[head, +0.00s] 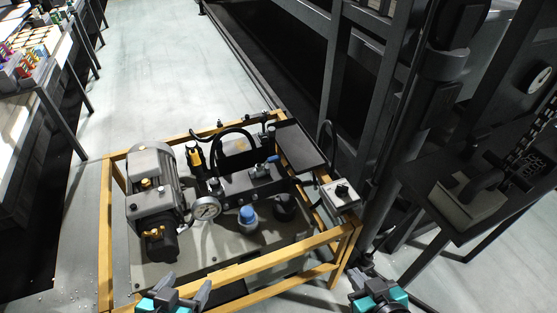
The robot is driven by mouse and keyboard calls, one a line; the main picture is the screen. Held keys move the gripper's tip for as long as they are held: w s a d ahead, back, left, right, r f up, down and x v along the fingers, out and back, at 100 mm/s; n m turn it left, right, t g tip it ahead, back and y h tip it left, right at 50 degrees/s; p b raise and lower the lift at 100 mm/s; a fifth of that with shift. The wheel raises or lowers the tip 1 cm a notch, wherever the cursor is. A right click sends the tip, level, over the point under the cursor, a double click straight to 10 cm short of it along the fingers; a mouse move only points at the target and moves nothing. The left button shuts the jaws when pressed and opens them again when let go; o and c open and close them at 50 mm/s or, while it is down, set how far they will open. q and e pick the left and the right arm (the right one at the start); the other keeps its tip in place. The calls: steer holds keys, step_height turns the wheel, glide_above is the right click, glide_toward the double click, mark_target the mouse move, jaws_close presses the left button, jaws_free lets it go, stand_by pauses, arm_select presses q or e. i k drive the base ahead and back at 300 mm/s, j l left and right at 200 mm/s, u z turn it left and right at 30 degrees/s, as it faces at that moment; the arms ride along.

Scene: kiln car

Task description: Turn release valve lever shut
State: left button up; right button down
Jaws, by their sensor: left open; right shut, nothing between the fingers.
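The hydraulic unit (225,243) sits inside a yellow frame, with a grey motor on its left. A small valve with a blue lever (271,160) is on the dark block near its middle right; I take it for the release valve lever, though no label is readable. My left gripper (190,286) is open and empty at the bottom edge, in front of the frame's front rail. My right gripper (364,273) is shut and empty at the bottom right, just outside the frame's front right corner. Neither gripper touches the lever.
The yellow frame's rails (240,269) surround the unit. A pressure gauge (207,208) and a blue-capped filler (247,218) stand in front of the lever. A grey switch box (340,195) is on the right corner. Dark steel posts rise at right; open floor (150,80) lies behind.

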mark_target(272, 159)
steer(key=i+l, duration=0.2)
steer(key=i+l+u, duration=0.1)
steer(key=u, duration=0.3)
steer(key=l+u, duration=0.4)
steer(key=u, duration=0.85)
steer(key=i+j, duration=0.05)
